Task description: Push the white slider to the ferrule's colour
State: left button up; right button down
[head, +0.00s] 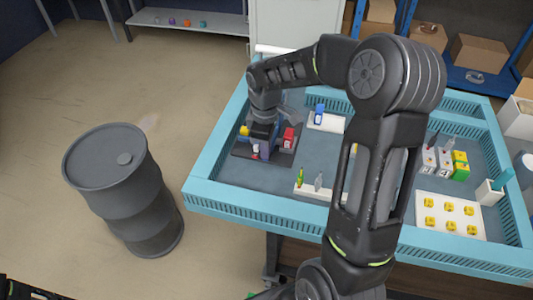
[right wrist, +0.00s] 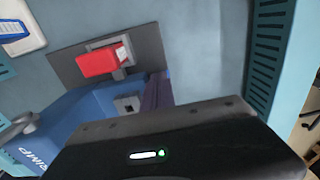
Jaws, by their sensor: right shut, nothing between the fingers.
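My right gripper (head: 262,143) reaches down over the crimp station at the left of the table; it is shut and empty. The station has a dark base plate (head: 240,153), a blue body (right wrist: 75,110) with partly cut white lettering, and a red block (head: 289,135). In the right wrist view the red block (right wrist: 97,62) has a white end and sits by a grey plate. A small white piece (head: 256,154) with red shows beside the gripper; I cannot tell if it is the slider or if they touch. A yellow part (head: 244,131) is at the left. The ferrule is not clearly identifiable.
The turquoise table rim (head: 230,205) surrounds the work area. A white strip (head: 315,190) with small coloured pieces stands in front, a white holder with a blue item (head: 319,114) behind. Numbered boxes (head: 445,162) and a yellow-dotted tray (head: 450,205) are at the right. A grey barrel (head: 125,195) stands outside.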

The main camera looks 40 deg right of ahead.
jog(key=shift+a+f, duration=0.15)
jog(key=shift+s+d, duration=0.2)
jog(key=shift+s, duration=0.05)
jog(key=shift+s+f, duration=0.1)
jog(key=shift+d, duration=0.1)
jog(key=shift+r, duration=0.25)
notch_tip(320, 180, up, 7)
jog(key=p, duration=0.5)
jog(key=shift+d+p, duration=0.1)
jog(key=shift+p, duration=0.2)
jog(key=shift+f, duration=0.1)
